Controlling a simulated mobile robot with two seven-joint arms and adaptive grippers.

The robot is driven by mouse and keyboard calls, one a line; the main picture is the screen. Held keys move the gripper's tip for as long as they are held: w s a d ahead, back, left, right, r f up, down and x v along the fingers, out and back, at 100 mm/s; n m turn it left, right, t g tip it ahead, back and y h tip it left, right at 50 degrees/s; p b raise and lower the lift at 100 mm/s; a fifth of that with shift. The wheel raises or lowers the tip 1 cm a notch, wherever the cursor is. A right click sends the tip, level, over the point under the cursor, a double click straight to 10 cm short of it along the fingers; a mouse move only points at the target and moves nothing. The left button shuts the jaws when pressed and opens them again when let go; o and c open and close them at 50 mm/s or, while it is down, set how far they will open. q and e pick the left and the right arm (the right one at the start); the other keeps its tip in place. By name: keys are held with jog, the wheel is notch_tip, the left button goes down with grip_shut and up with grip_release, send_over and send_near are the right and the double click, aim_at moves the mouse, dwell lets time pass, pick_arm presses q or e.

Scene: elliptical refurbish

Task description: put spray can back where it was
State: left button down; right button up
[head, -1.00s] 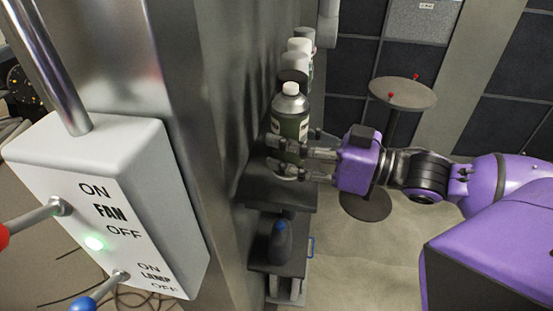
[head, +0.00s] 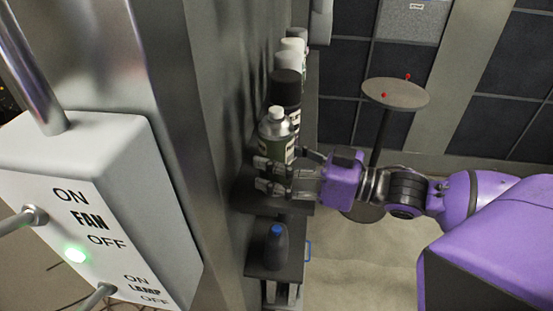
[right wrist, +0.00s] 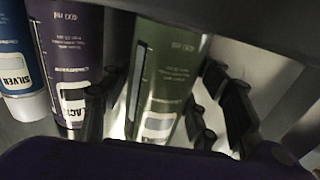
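The green spray can (head: 278,130), with a grey top and pale cap, stands upright on the dark wall shelf (head: 294,203), at the near end of a row. My right gripper (head: 272,176) is at the can's lower part, its fingers spread and pointing toward the wall. In the right wrist view the green can (right wrist: 165,80) sits between the fingers, with visible gaps, so the gripper looks open. Its base is partly hidden by the fingers in the head view. My left gripper is not in view.
A black-topped can (head: 285,88) and white-topped cans (head: 290,57) stand behind it; a purple can (right wrist: 70,60) is close beside one finger. A dark bottle (head: 276,248) stands on a lower shelf. A switch box (head: 95,210) is at left, a round stool (head: 396,93) at right.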

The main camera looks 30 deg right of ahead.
jog(key=shift+o, duration=0.6)
